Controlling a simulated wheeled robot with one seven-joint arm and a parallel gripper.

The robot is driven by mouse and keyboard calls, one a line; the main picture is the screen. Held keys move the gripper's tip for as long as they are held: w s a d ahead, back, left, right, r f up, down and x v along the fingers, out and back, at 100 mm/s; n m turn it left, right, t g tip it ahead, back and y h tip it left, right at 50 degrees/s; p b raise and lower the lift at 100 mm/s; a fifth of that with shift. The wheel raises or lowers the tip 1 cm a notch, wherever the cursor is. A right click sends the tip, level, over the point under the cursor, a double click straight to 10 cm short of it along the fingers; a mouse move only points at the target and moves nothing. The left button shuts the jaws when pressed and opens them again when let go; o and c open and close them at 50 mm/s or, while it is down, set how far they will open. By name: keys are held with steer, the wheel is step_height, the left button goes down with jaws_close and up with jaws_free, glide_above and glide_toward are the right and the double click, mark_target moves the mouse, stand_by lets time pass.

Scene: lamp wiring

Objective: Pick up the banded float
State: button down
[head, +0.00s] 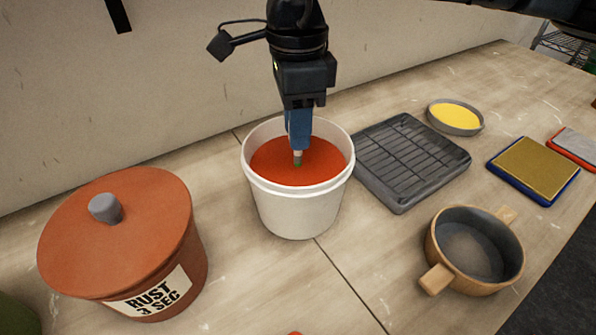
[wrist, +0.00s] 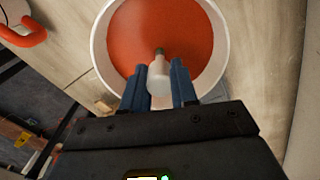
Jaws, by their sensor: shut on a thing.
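In the wrist view the float (wrist: 160,74) is a whitish body with a narrower green-tipped end, between my blue fingers. My gripper (head: 299,146) points down inside the mouth of a white bucket (head: 297,212) and is shut on the float. The bucket holds orange-red liquid (head: 270,165). I cannot tell whether the float's tip touches the liquid. Its upper part is hidden by the fingers.
A rust-red lidded pot (head: 70,240) labelled "RUST 3 SEC" stands left of the bucket. On the right are a grey ribbed tray (head: 410,160), a yellow-filled dish (head: 456,116), a gold pad (head: 537,166) and a two-handled bowl (head: 470,250).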

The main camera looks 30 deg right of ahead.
step_height(320, 180, up, 18)
steer(key=b, duration=0.2)
steer(key=shift+b, duration=0.3)
stand_by(0.3)
